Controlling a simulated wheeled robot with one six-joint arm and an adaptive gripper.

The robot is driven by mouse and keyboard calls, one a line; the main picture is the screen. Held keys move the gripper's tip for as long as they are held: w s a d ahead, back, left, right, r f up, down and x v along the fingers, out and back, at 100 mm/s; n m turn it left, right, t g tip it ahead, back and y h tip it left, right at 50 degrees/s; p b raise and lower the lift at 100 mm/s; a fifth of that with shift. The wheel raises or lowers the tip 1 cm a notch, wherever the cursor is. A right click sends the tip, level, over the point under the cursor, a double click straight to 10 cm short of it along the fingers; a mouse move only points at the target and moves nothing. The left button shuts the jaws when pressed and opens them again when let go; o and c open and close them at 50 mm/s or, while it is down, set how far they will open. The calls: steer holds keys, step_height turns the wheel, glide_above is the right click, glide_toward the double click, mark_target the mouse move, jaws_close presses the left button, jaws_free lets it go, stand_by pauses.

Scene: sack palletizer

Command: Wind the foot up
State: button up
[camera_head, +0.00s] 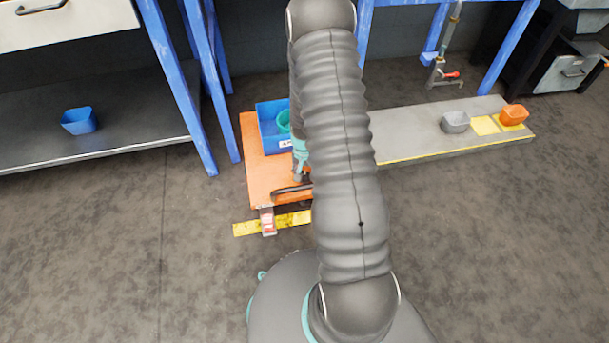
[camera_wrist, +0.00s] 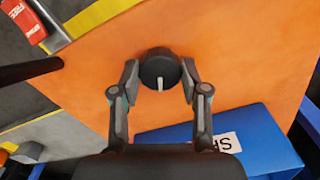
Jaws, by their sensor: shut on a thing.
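A round black knob (camera_wrist: 159,66) with a white pointer mark stands on the orange top (camera_wrist: 95,75) in the wrist view. The mark points down in the picture. My gripper (camera_wrist: 159,80) is shut on the knob, one finger on each side. In the head view, the orange top (camera_head: 262,185) is partly hidden by my arm, and the knob does not show. A red and white tag (camera_head: 267,222) is at its front edge; it also shows at the upper left in the wrist view (camera_wrist: 24,20). I cannot make out the foot itself.
A blue bin (camera_head: 271,141) with a green cup (camera_head: 284,121) stands on the orange top, close to my gripper. A dark bar (camera_wrist: 28,72) juts from its edge. A low grey platform (camera_head: 420,150) with grey and orange cups is right. Blue-legged benches stand behind. The front floor is clear.

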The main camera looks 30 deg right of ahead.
steer(key=n+b, duration=0.1)
steer(key=n, duration=0.4)
steer(key=shift+f+n, duration=0.1)
steer(key=shift+n, duration=0.2)
steer(key=n+b, duration=0.1)
steer(key=n, duration=0.4)
steer(key=shift+b, duration=0.3)
steer(key=n+b, duration=0.1)
steer(key=n, duration=0.4)
steer(key=shift+n, duration=0.4)
steer(key=n, duration=0.5)
steer(key=shift+n+b, duration=0.3)
steer(key=shift+n, duration=0.1)
steer(key=o, duration=1.1)
steer(key=shift+o, duration=0.2)
